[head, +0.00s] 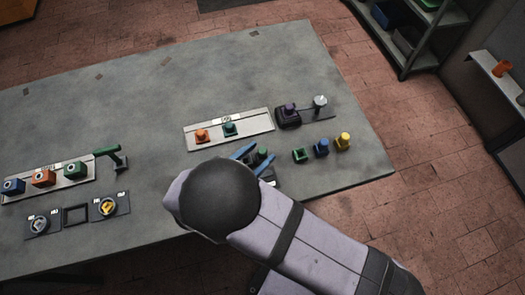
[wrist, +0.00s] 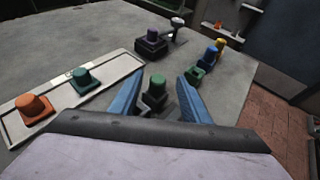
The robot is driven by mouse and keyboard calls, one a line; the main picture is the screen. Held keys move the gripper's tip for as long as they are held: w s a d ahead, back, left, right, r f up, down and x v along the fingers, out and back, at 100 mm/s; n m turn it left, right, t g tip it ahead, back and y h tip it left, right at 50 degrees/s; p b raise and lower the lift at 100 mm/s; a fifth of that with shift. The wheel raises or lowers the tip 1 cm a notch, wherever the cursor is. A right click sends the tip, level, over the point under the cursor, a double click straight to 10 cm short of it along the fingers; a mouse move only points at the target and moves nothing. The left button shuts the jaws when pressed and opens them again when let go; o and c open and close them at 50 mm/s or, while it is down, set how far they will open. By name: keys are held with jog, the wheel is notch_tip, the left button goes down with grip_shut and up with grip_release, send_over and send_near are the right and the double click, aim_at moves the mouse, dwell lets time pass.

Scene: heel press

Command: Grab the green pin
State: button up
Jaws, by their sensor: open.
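The green pin (wrist: 157,86) stands upright in a small dark holder (wrist: 151,104), centred between the blue fingers of my gripper (wrist: 160,78) in the wrist view. The fingers are open, and a gap shows on both sides of the pin. In the head view the pin (head: 262,152) shows just past my wrist, between the fingertips (head: 263,155); my wrist hides part of its holder. A second, teal-green pin (wrist: 84,80) stands on a pale tray to the left in the wrist view, next to an orange pin (wrist: 34,106).
A green socket block (head: 300,156), a blue pin (head: 321,147) and a yellow pin (head: 343,141) stand close on the right. A purple pin (head: 290,108) in a dark block and a metal-topped post (head: 320,101) stand beyond. The pale tray (head: 258,124) lies left.

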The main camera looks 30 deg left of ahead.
aim_at(265, 148)
jog(key=shift+p+x, duration=1.35)
jog(key=shift+x, duration=2.05)
jog(key=shift+a, duration=0.1)
grip_shut()
